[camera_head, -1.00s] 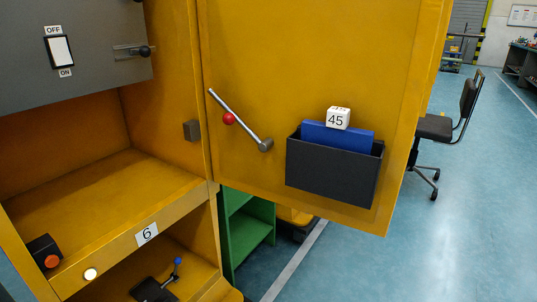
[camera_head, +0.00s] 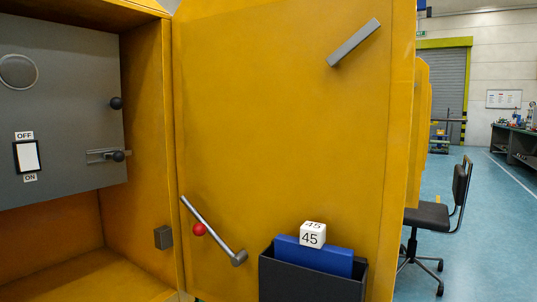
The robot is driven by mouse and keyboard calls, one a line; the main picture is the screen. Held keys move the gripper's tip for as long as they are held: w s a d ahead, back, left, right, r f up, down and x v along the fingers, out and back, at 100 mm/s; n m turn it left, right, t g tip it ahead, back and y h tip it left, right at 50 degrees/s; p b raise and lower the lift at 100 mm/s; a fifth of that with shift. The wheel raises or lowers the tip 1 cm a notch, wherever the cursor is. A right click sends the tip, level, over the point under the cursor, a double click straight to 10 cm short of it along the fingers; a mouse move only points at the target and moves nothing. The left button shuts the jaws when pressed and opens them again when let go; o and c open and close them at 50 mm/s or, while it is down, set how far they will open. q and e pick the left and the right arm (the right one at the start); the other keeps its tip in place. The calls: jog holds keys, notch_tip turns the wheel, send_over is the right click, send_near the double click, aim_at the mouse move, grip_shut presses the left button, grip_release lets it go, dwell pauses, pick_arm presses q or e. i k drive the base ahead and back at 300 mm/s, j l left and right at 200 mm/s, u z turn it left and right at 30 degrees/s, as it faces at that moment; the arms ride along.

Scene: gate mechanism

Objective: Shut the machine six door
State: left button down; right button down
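The machine six door (camera_head: 280,140) is a large yellow panel standing open to the right of the yellow cabinet (camera_head: 145,130). Its inner face shows a grey lever with a red knob (camera_head: 200,229) at the lower left and a grey bar handle (camera_head: 354,43) at the upper right. A dark pocket (camera_head: 305,280) on the door holds a blue item (camera_head: 320,256) and a white block marked 45 (camera_head: 312,236). A small grey catch block (camera_head: 163,237) sits on the cabinet's inner right wall. Neither gripper shows in the view.
Inside the cabinet is a grey panel (camera_head: 75,75) with an OFF/ON switch (camera_head: 27,157) and black knobs (camera_head: 117,156). A black chair (camera_head: 440,215) stands right of the door. Blue floor (camera_head: 495,230) is open farther right.

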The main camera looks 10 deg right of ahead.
aim_at(272, 139)
jog(key=i+l+u, duration=0.25)
jog(key=l+u, duration=0.2)
jog(key=l, duration=0.3)
jog(key=i+l+u, duration=0.1)
jog(key=l+u, duration=0.35)
jog(key=l, duration=0.35)
jog(key=l+u, duration=0.45)
jog(key=l, duration=0.35)
jog(key=k+l+u, duration=0.15)
jog(key=l+u, duration=0.3)
jog(key=l, duration=0.35)
jog(key=i+l+u, duration=0.2)
jog(key=l+u, duration=0.2)
jog(key=l, duration=0.2)
